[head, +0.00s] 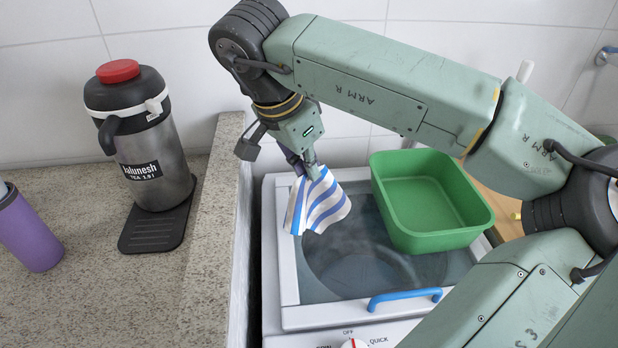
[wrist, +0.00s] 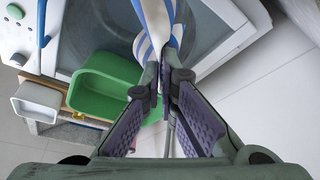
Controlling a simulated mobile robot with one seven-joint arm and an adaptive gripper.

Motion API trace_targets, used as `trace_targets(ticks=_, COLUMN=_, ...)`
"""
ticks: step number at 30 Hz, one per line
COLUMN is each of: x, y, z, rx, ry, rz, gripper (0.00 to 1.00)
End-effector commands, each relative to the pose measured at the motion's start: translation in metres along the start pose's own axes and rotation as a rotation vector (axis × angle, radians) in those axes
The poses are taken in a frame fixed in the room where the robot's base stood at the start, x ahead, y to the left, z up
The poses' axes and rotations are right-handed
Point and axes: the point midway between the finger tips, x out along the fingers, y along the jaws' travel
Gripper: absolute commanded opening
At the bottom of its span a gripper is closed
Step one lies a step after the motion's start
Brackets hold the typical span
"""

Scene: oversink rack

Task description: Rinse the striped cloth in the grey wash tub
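The striped cloth (head: 318,204), white with blue stripes, hangs from my gripper (head: 312,174) in the head view, above the left part of a top-loading washer's dark lid. In the wrist view the cloth (wrist: 155,22) runs up from between the two fingers (wrist: 163,85), which pinch it. A pale grey-white tub (wrist: 38,101) shows at the left of the wrist view, beside a wooden surface; I cannot tell what is in it. It is hidden in the head view. A green tub (head: 430,200) stands on the right part of the washer's top and looks empty.
The washer (head: 290,318) has a blue lid handle (head: 404,298) at its front; the lid looks closed. A stone counter (head: 90,300) with a raised edge lies to the left. On it stand a red-topped flask (head: 155,165) and a purple tumbler (head: 30,235).

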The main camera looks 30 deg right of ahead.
Motion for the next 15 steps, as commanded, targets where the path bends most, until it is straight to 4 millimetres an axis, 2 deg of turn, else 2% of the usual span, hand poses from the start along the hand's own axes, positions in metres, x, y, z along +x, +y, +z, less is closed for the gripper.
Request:
trace_targets(ticks=3, x=-0.024, y=-0.001, z=-0.009, rx=0.001, ry=0.001, rz=0.000, gripper=0.00)
trace_targets(ticks=6, x=-0.035, y=0.000, z=-0.013, rx=-0.001, ry=-0.001, rz=0.000, gripper=0.00)
trace_targets(ticks=15, x=-0.040, y=0.001, z=-0.014, rx=-0.001, ry=0.004, rz=0.001, gripper=0.00)
